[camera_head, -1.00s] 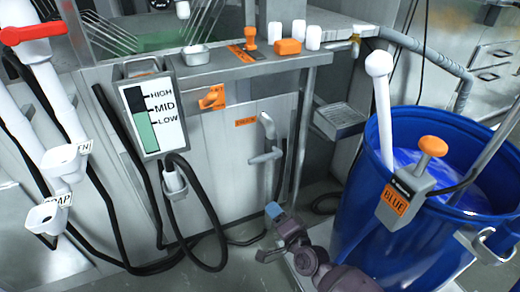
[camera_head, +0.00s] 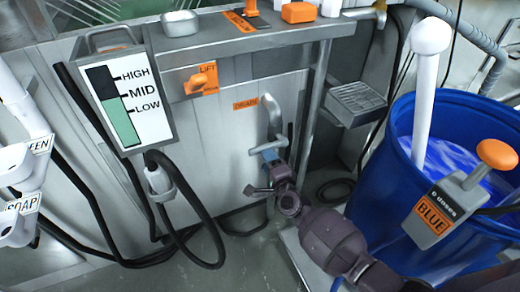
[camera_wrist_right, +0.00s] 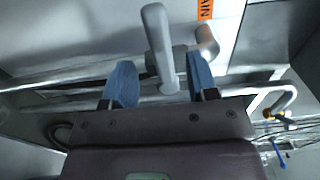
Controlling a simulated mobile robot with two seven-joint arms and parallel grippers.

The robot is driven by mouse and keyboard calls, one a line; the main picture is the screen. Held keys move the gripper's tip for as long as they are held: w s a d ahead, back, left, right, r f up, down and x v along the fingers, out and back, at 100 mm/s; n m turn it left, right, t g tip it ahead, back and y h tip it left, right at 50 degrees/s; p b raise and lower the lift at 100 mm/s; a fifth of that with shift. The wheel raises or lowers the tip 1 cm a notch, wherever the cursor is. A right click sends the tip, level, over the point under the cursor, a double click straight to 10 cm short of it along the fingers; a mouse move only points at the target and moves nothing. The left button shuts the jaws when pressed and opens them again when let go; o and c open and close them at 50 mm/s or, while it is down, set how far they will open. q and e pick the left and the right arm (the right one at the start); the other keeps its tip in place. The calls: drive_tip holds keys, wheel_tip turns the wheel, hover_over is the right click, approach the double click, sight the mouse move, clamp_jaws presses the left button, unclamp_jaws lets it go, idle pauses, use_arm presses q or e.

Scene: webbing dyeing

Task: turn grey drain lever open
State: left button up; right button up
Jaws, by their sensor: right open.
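The grey drain lever (camera_head: 268,146) sits on a grey pipe (camera_head: 273,118) low on the machine's front panel, by the orange DRAIN label (camera_head: 246,104). My right gripper (camera_head: 269,158) is at the lever, its blue fingertips just below and in front of it. In the right wrist view the open blue fingers (camera_wrist_right: 160,82) stand apart, with the light grey lever (camera_wrist_right: 158,45) reaching down between them. I cannot tell whether a finger touches it. My left gripper is not in view.
A blue barrel (camera_head: 385,190) of blue liquid stands right of my right arm, with a BLUE dosing box (camera_head: 440,210) on its rim. A level gauge (camera_head: 125,105) and looped black hose (camera_head: 205,225) are left of the lever. A small metal tray (camera_head: 357,100) juts out at right.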

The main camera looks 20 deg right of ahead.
sight(261, 150)
drive_tip(key=w+b, duration=0.1)
drive_tip(key=w, duration=0.4)
drive_tip(key=shift+w+a+f, duration=0.1)
drive_tip(key=shift+w+f, duration=0.05)
drive_tip(key=shift+w, duration=0.35)
clamp_jaws()
